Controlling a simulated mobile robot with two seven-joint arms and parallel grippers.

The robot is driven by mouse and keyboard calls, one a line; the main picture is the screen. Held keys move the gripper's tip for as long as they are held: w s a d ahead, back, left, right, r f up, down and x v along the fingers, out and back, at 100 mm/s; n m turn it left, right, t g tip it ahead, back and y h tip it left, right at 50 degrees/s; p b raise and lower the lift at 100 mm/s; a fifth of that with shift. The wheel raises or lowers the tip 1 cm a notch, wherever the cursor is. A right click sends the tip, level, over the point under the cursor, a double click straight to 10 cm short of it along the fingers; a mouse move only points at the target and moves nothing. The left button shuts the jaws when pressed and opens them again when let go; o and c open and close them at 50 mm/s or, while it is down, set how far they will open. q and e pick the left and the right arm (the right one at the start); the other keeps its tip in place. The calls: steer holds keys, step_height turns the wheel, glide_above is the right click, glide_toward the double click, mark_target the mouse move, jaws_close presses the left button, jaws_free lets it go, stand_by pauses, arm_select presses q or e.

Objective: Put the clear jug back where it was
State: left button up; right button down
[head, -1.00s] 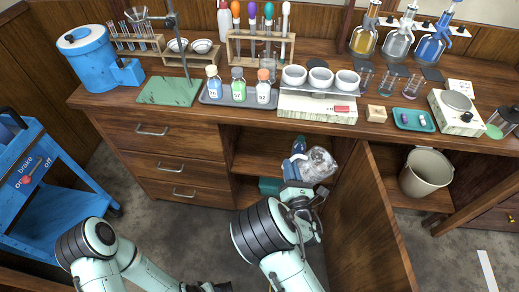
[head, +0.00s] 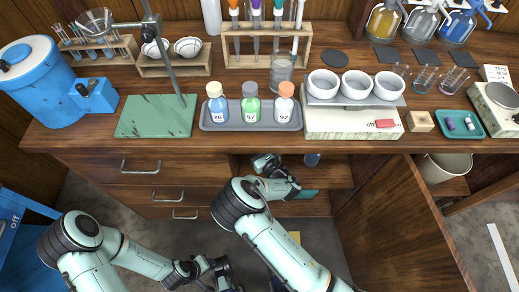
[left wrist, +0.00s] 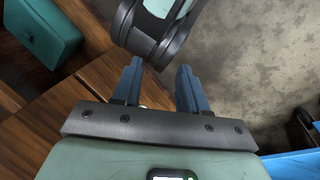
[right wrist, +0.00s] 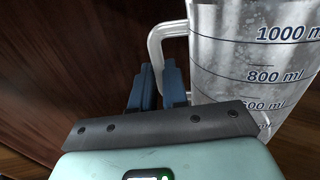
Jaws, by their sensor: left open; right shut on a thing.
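The clear jug (right wrist: 250,60) fills the right side of the right wrist view, with dark volume marks up to 1000 ml and a pale handle. My right gripper (right wrist: 160,88) is shut on its handle; the jug looks about upright. In the head view my right gripper (head: 272,178) reaches under the counter front into the open cabinet, and the counter and my arm hide the jug. Whether the jug touches a shelf cannot be told. My left gripper (left wrist: 158,88) is open and empty, low in front of the drawers.
The open cabinet door (head: 400,225) stands right of my right arm. A blue item (head: 312,159) is in the cabinet. The countertop (head: 330,145) above holds a bottle tray (head: 240,127), a hotplate with white bowls, and a rack. A bucket (head: 445,167) is farther right.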

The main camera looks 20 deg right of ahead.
step_height(320, 180, down, 9)
steer(key=b, duration=0.2)
steer(key=shift+s+b, duration=0.15)
steer(key=shift+b, duration=0.15)
arm_select(q)
steer(key=shift+t+y, duration=0.5)
steer(key=shift+t, duration=0.2)
steer(key=w+f, duration=0.1)
steer(key=w+a+f, duration=0.1)
steer(key=w, duration=0.1)
steer(key=w+a+f, duration=0.1)
steer(key=shift+w+a+f, duration=0.1)
steer(key=shift+w+a, duration=0.05)
arm_select(e)
steer(key=shift+f, duration=0.1)
steer(key=shift+f, duration=0.15)
steer(key=c, duration=1.1)
jaws_free()
steer(key=shift+c, duration=0.2)
arm_select(q)
steer(key=shift+w+f, duration=0.1)
steer(key=shift+w, duration=0.05)
